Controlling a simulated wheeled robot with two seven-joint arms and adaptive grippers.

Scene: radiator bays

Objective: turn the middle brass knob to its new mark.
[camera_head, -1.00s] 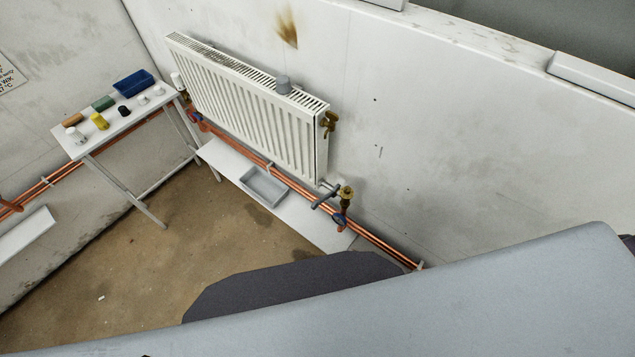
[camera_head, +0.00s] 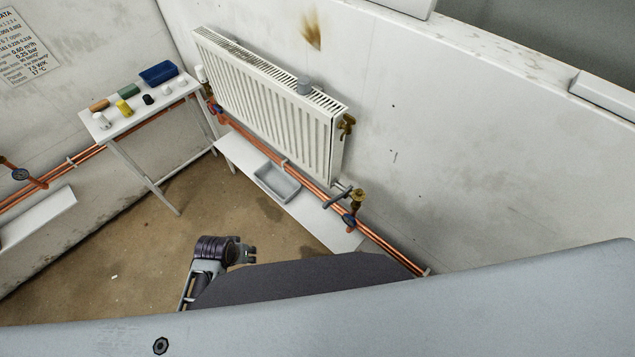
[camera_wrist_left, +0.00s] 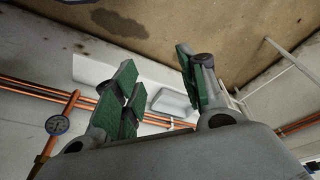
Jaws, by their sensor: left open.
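A brass valve with a knob-like top (camera_head: 357,197) sits by the lower right corner of the white radiator (camera_head: 270,105). A second brass fitting (camera_head: 347,124) is on the radiator's upper right side. I cannot tell which is the middle knob, and no mark can be made out on either. My left gripper (camera_head: 249,253) is low in the head view, left of and well apart from both. In the left wrist view my left gripper (camera_wrist_left: 158,88) has its green-padded fingers spread, with nothing between them. My right gripper is out of view.
A grey tray (camera_head: 292,192) rests on a white ledge (camera_head: 325,226) under the radiator, along copper pipes (camera_head: 388,254). A small table (camera_head: 131,122) at left holds several small items and a blue bin (camera_head: 158,73). The floor (camera_head: 135,235) between is mostly open.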

